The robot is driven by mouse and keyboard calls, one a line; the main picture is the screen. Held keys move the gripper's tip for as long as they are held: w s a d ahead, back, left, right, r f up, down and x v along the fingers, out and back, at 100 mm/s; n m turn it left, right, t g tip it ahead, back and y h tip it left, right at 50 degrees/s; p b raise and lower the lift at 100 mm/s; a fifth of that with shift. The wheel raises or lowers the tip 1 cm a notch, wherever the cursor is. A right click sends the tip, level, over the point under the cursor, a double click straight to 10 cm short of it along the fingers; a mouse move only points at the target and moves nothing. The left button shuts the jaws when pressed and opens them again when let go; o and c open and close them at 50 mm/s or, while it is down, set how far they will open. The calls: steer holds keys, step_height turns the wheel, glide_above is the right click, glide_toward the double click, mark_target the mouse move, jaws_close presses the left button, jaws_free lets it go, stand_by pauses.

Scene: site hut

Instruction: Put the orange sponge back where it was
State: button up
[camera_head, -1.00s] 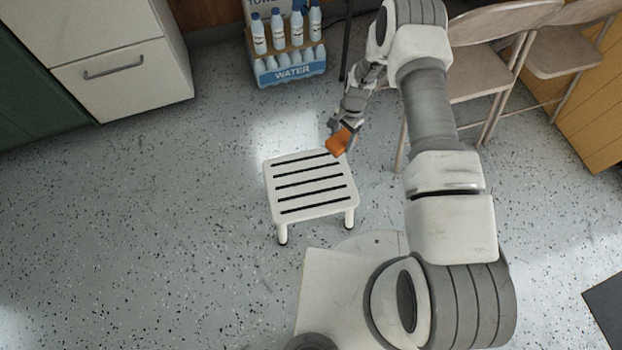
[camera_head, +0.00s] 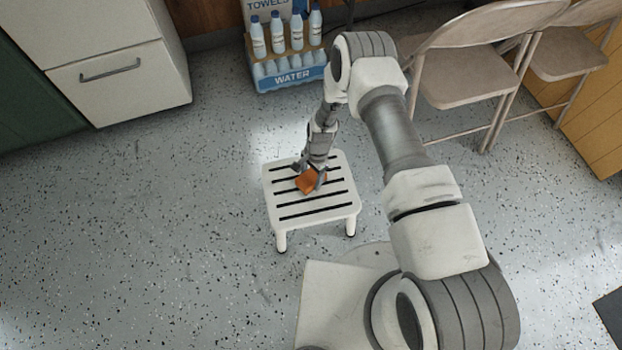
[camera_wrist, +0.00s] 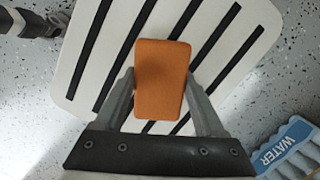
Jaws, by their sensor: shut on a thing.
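The orange sponge (camera_head: 309,181) is between the fingers of my gripper (camera_head: 308,178), over the middle of the white slatted step stool (camera_head: 318,209). In the wrist view the sponge (camera_wrist: 162,80) is a rounded orange block, with a grey finger of my gripper (camera_wrist: 160,100) against each side. The slatted stool top (camera_wrist: 75,70) lies behind it. I cannot tell whether the sponge touches the stool top or is a little above it.
A blue and brown water crate (camera_head: 290,74) with several bottles stands at the back. A white drawer cabinet (camera_head: 125,80) is at the upper left. Beige folding chairs (camera_head: 465,75) stand at the right. The floor (camera_head: 150,220) left of the stool is clear.

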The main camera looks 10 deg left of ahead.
steer(key=shift+f, duration=0.35)
steer(key=shift+f, duration=0.15)
steer(key=o, duration=1.2)
steer(key=shift+c, duration=0.2)
